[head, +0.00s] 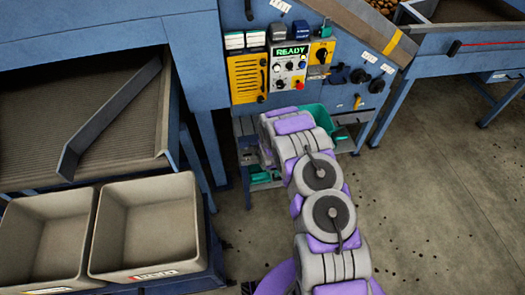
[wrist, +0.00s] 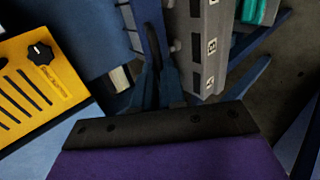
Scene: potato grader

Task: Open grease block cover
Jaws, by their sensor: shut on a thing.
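A grey block marked with letters A and B (wrist: 208,45) shows in the upper middle of the wrist view, with small round fittings along its left side. I take it to be the grease block. A dark blue panel (wrist: 151,18), which looks like its cover, stands on edge just left of the block. My gripper (wrist: 158,72) has its dark fingers closed on the panel's near edge. How far the panel stands from the block is hard to tell. In the head view my arm hides the gripper, block and cover.
A yellow panel with a black knob (wrist: 40,54) is left in the wrist view. In the head view, the control panel reads READY (head: 291,51). Two beige crates (head: 144,227) stand at lower left, beside a conveyor (head: 80,125). The floor at right (head: 440,190) is open.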

